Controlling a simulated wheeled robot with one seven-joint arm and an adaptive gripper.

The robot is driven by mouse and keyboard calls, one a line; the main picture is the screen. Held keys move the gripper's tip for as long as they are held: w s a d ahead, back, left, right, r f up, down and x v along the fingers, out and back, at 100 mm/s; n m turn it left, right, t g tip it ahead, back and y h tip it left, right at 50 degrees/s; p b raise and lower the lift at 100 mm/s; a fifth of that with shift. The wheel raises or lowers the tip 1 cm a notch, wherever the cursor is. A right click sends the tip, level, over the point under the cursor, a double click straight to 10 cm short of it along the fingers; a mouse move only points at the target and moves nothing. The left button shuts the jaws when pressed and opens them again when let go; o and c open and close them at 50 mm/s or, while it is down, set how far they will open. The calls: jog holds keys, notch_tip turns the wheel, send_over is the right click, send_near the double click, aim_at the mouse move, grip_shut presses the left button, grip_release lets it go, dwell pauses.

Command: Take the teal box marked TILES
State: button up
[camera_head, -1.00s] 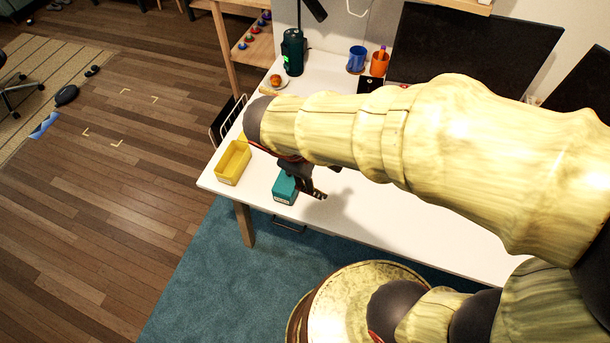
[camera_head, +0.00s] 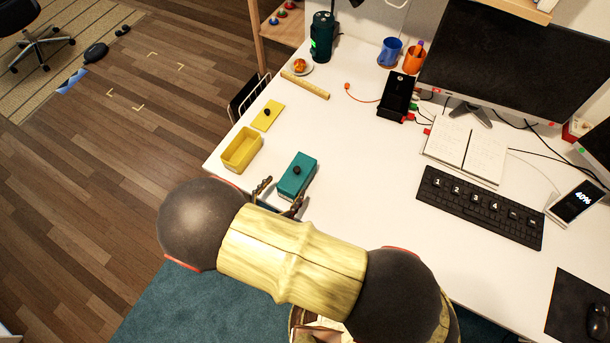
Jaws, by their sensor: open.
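The teal box (camera_head: 300,171) stands closed near the front edge of the white desk, with a dark round knob on its lid. A marking on it cannot be read from here. My gripper (camera_head: 277,190) is at the near side of the teal box, fingers spread apart and pointing toward it. The left finger is just left of the box's near corner and the right one is at its near edge. Whether they touch the box I cannot tell. My arm hides the rest of the gripper and the desk edge in front.
A yellow open box (camera_head: 241,150) stands left of the teal box, its yellow lid (camera_head: 267,115) behind it. A keyboard (camera_head: 480,207), notebook (camera_head: 467,148) and black device (camera_head: 397,97) are right. Bare desk lies right of the teal box.

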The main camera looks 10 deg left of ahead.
aim_at(294, 178)
jog(key=shift+b+x, duration=0.85)
jog(key=shift+x, duration=3)
jog(key=shift+d+r, duration=0.1)
jog(key=shift+d, duration=0.05)
jog(key=c, duration=0.3)
jog(key=c, duration=1.1)
